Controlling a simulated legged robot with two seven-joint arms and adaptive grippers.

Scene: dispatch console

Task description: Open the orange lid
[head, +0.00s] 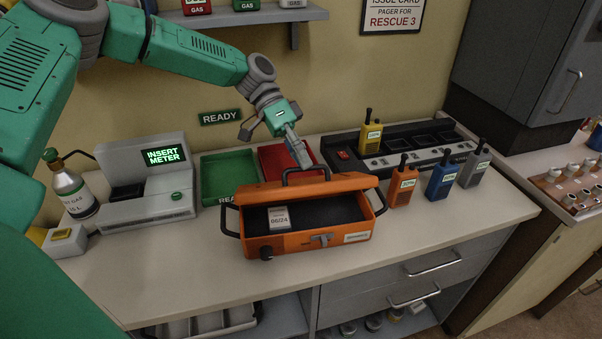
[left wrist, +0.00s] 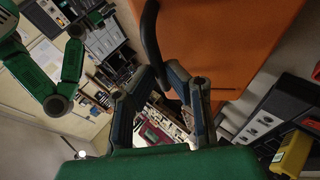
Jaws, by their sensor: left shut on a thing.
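The orange case (head: 310,243) stands on the counter with its dark inside showing, a tag marked 06/24 lying in it. Its orange lid (head: 262,194) is raised at the back edge and seen nearly edge-on. My left gripper (head: 301,160) is shut on the black handle (head: 318,170) at the lid's top. In the left wrist view the lid (left wrist: 220,40) fills the upper right, and its handle (left wrist: 152,42) runs down to the fingers. The grip itself is partly hidden. My right gripper is not seen.
Behind the case are a green tray (head: 228,170) and a red tray (head: 275,158). A grey meter station (head: 150,190) stands left. At right are a charger dock (head: 345,155) and orange (head: 402,185), blue (head: 441,178) and grey (head: 473,168) radios. The counter front is clear.

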